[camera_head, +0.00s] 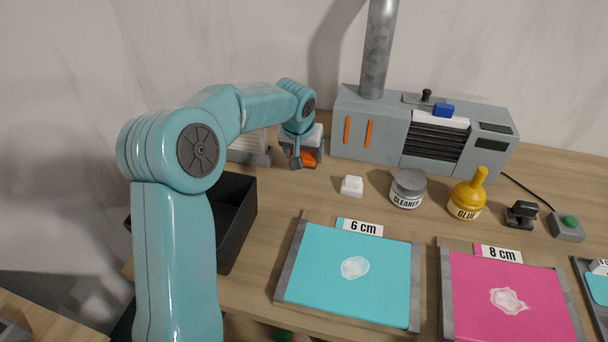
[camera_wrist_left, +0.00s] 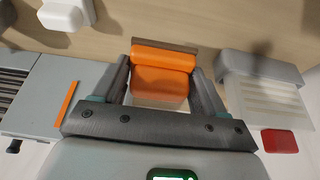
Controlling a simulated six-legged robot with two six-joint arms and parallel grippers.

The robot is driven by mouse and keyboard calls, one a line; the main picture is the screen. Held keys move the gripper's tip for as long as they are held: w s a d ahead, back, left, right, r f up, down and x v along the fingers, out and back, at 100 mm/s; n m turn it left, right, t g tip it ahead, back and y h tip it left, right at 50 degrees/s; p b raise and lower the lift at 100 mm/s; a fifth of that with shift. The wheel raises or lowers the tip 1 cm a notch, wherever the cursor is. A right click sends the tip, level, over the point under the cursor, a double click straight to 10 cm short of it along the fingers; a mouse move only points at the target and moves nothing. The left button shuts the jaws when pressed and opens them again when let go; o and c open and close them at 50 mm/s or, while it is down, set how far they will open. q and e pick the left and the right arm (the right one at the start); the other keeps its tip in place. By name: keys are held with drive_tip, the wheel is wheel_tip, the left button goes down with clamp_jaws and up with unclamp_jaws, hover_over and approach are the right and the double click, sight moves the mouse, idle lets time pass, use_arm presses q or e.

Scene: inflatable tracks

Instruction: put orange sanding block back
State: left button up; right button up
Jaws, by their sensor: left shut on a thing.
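The orange sanding block (camera_wrist_left: 160,80) is between the two fingers of my left gripper (camera_wrist_left: 161,73) in the left wrist view. In the head view the left gripper (camera_head: 303,160) is at the back of the table, left of the grey machine, with part of the orange block (camera_head: 311,158) showing below it. The gripper is shut on the block. The block looks close to the tabletop, but I cannot tell whether it touches. My right gripper is in neither view.
A grey stand with a pale ridged panel (camera_wrist_left: 266,97) is beside the gripper, with a red piece (camera_wrist_left: 280,141) near it. The grey machine (camera_head: 370,125), a white block (camera_head: 352,186) and the cleaner jar (camera_head: 408,188) are to the right. A black bin (camera_head: 238,228) is front left.

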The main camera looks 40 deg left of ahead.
sight(306, 179)
use_arm(q)
wheel_tip(306, 179, down, 7)
drive_tip(key=shift+f, duration=0.15)
idle(0.4)
drive_tip(key=shift+f+b, duration=0.15)
drive_tip(key=shift+b, duration=0.2)
drive_tip(key=o, duration=1)
